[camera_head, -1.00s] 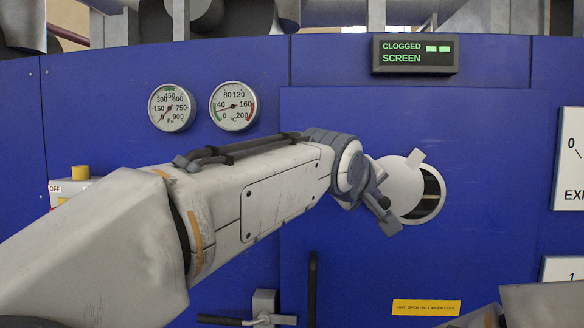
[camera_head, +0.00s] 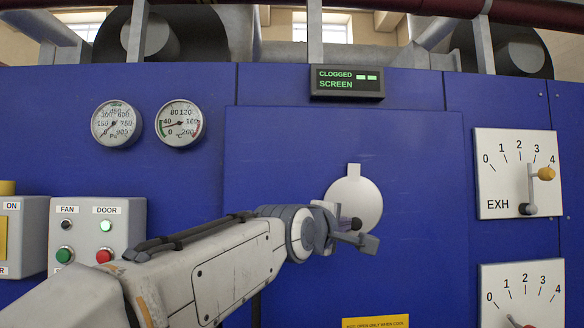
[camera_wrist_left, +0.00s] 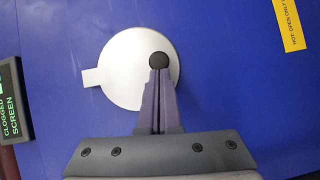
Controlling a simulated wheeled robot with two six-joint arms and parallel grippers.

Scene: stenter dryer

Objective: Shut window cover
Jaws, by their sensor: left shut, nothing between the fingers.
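The window cover (camera_head: 359,196) is a pale round disc with a small tab pointing up, lying flat on the blue panel. No dark opening shows around it, though my gripper hides its lower left part. It also fills the middle of the left wrist view (camera_wrist_left: 121,75), with its tab on the left there. A black knob (camera_wrist_left: 158,60) sits near the disc's edge. My left gripper (camera_head: 348,227) is shut and empty, with its fingertips (camera_wrist_left: 158,73) right at the knob; I cannot tell whether they touch it. My right gripper is out of view.
A "CLOGGED SCREEN" display (camera_head: 347,82) is above the cover. Two dials with levers (camera_head: 518,174) are on the right. Two round gauges (camera_head: 117,124) and a button box (camera_head: 97,235) are on the left. A yellow label (camera_head: 376,322) is below. The panel around the cover is clear.

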